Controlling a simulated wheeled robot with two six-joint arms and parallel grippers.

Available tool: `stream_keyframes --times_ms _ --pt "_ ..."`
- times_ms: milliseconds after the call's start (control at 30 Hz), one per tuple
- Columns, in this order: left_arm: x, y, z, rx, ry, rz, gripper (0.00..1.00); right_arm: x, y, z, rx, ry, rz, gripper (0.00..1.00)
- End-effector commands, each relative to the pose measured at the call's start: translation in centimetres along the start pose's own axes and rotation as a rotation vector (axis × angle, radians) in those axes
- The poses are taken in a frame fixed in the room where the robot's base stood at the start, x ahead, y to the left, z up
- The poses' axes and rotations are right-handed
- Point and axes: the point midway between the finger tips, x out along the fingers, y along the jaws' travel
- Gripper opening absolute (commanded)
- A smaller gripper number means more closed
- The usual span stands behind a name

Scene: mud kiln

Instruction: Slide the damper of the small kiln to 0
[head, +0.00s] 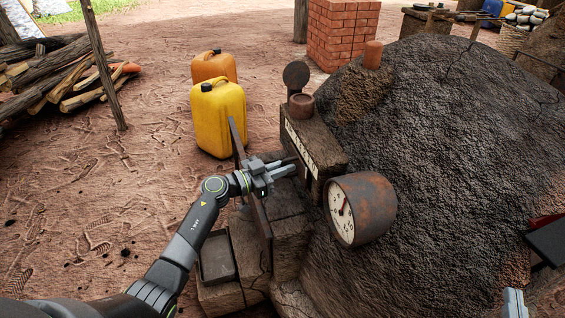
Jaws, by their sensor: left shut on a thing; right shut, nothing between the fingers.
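The small kiln (318,150) is a dark mud-brick block with a white marked scale (300,150) on its front-left face. The scale's digits are too small to read. My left gripper (287,167) is at this face, just below the scale, shut on the damper's handle (290,160). The fingers hide most of the handle, and I cannot tell which mark it stands at. My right gripper (514,302) shows only as fingertips at the bottom right edge, shut and away from the kiln.
A round rusty dial gauge (364,208) juts out just right of my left gripper. A thin upright plank (238,145) stands close to its left. A big dark mud mound (450,130) fills the right. Yellow (218,118) and orange (213,67) jerrycans stand behind. Open ground lies left.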

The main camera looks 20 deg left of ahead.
Motion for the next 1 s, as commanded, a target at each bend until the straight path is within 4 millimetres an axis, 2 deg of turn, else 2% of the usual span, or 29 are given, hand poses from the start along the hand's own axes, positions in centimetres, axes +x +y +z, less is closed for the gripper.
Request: stream_keyframes --times_ms 267,467,767,1000 --pt "-0.2 0.6 0.1 -0.003 -0.003 0.001 0.00 -1.4 -0.1 5.0 0.043 -0.294 -0.009 0.00" --pt "-0.2 1.0 0.1 -0.003 -0.003 0.001 0.00 -3.4 -0.5 8.4 0.076 -0.501 -0.023 0.00" --pt "-0.4 1.6 0.1 -0.003 -0.004 0.000 0.00 -7.7 -1.4 12.6 0.123 -0.813 -0.054 0.00" --pt "-0.5 2.0 0.1 -0.003 -0.004 0.000 0.00 -12.0 -2.3 15.0 0.159 -1.061 -0.088 0.00"
